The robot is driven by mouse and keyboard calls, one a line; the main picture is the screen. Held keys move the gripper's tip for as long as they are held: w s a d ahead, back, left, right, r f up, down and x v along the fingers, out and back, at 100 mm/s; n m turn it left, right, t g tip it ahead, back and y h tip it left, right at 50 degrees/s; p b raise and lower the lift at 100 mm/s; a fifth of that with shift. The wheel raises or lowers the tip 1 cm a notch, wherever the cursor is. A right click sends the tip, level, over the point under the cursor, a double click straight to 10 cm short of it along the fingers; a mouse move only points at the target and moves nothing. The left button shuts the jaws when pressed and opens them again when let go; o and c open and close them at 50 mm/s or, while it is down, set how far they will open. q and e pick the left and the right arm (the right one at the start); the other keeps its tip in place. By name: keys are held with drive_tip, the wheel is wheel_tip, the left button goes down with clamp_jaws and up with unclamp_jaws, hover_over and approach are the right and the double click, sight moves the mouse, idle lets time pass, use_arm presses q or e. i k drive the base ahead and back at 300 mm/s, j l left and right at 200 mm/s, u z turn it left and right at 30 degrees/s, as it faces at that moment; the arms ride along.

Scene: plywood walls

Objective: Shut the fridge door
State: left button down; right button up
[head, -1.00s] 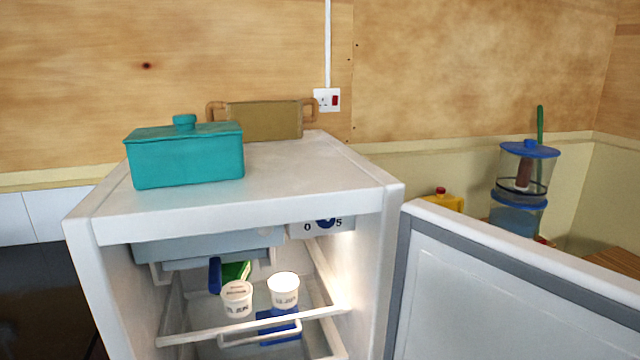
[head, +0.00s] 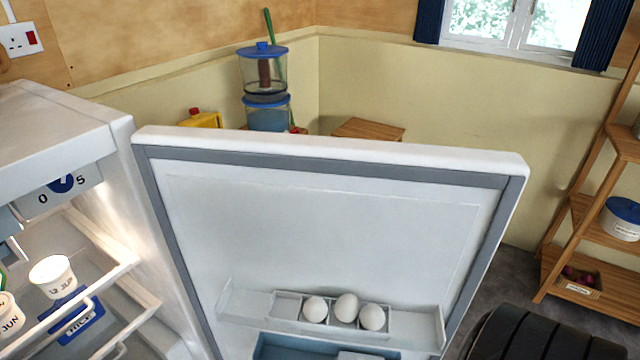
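The white fridge (head: 60,135) stands at the left of the head view, its lit inside showing. Its door (head: 330,220) stands wide open to the right, inner face towards me, with a grey seal around the edge. A door shelf (head: 425,325) holds three eggs (head: 345,308). Inside the fridge are white pots (head: 53,275) on a wire shelf. Neither of my grippers is in view.
Behind the door are a blue-lidded water filter (head: 265,90), a yellow container (head: 203,119) and a wooden top (head: 370,130). A wooden shelf unit (head: 590,215) stands at the right. A black rounded object (head: 545,335) is at the lower right.

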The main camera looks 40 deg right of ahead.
sight(415, 229)
drive_tip(key=k+l+u, duration=0.5)
drive_tip(key=k+l, duration=0.25)
drive_tip(key=l+u, duration=0.2)
drive_tip(key=l, duration=0.2)
drive_tip(key=k+l+u, duration=0.15)
drive_tip(key=l, duration=0.2)
drive_tip(key=k+l+u, duration=0.2)
drive_tip(key=l, duration=0.15)
drive_tip(key=l+u, duration=0.2)
drive_tip(key=l, duration=0.15)
drive_tip(key=k+l+u, duration=0.15)
drive_tip(key=l+u, duration=0.3)
drive_tip(key=l, duration=0.7)
drive_tip(key=l+u, duration=0.35)
drive_tip(key=l, duration=0.65)
drive_tip(key=k, duration=0.05)
